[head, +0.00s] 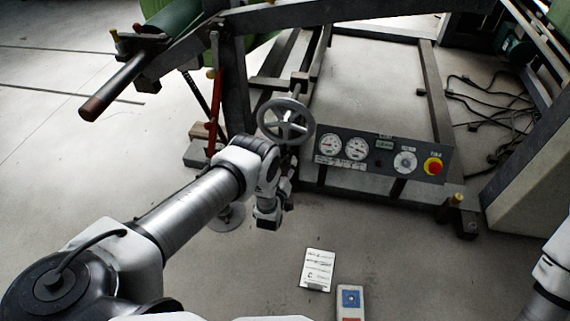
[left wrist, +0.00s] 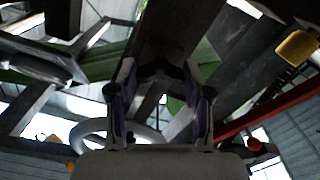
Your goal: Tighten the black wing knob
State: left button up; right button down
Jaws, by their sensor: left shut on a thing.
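My left arm reaches in from the left in the head view. Its gripper (head: 288,165) is at the machine frame just below the grey handwheel (head: 286,120), mostly hidden behind my own wrist. In the left wrist view two fingers (left wrist: 160,80) point up and are closed on a dark winged piece, the black wing knob (left wrist: 160,68), below a dark beam. The knob is dim there, so its angle is hard to tell, and I cannot make it out in the head view. Only part of my right arm shows at the right edge; its gripper is out of frame.
A control panel (head: 380,154) with gauges and a red stop button (head: 433,166) is right of the handwheel. A red lever (head: 217,100) stands to its left. A paper card (head: 317,269) and a small control box (head: 350,302) lie in front. Cables (head: 490,105) run at right.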

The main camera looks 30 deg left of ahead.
pick_arm(q)
jog(key=shift+m, duration=10.5)
jog(key=o, duration=1.2)
jog(key=shift+c, duration=0.2)
jog(key=shift+s, duration=0.1)
